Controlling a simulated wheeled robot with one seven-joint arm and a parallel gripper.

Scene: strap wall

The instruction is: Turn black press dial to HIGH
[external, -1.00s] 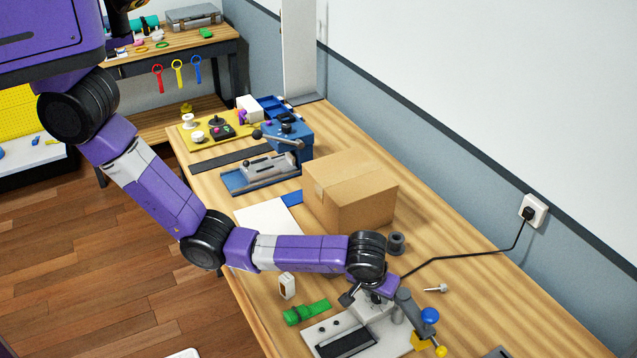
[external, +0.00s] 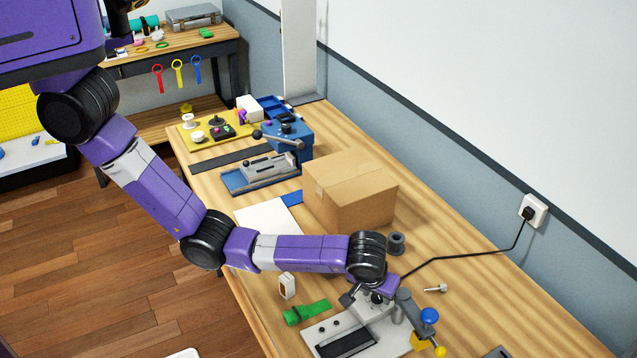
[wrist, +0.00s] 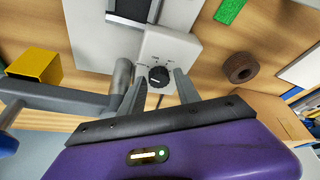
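The press (external: 385,338) stands at the near end of the workbench, with a pale housing and a dark flat plate (external: 345,344). Its black dial (wrist: 158,76) sits on the pale housing in the wrist view, with a white pointer line and small labels around it, too small to read. My gripper (wrist: 160,84) is open, with one grey finger on each side of the dial. A gap shows between the dial and the right finger; contact on the left is unclear. In the external view, my gripper (external: 362,297) is over the press housing and partly hides it.
A grey lever with a blue ball (external: 429,315) and a yellow block (external: 419,341) are right of my gripper. A green strap (external: 306,312), a white box (external: 287,286), a cardboard box (external: 350,192) and a dark roll (external: 396,243) lie nearby. A black cable crosses to the wall.

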